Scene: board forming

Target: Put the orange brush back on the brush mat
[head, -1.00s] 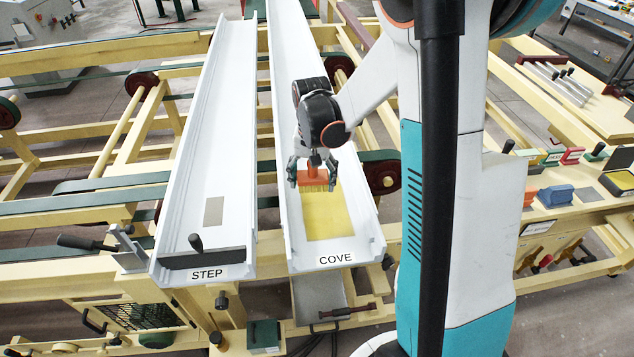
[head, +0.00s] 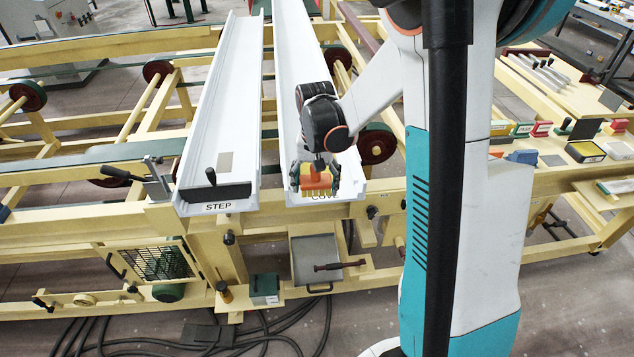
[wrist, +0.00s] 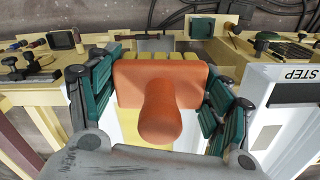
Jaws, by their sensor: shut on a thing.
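The orange brush (head: 317,181) has an orange head and pale yellow bristles pointing down. It is over the near end of the white COVE channel (head: 303,95) and partly hides its label. My gripper (head: 316,187) is shut on it; in the wrist view, green-padded fingers flank the brush's knob and head (wrist: 160,90). I cannot tell whether the bristles touch the channel.
The white STEP channel (head: 222,110) lies to the left, with a dark block and upright knob at its near end. A yellow-filled tray (head: 586,151) and several coloured blocks stand on the right bench. My arm column hides part of that bench.

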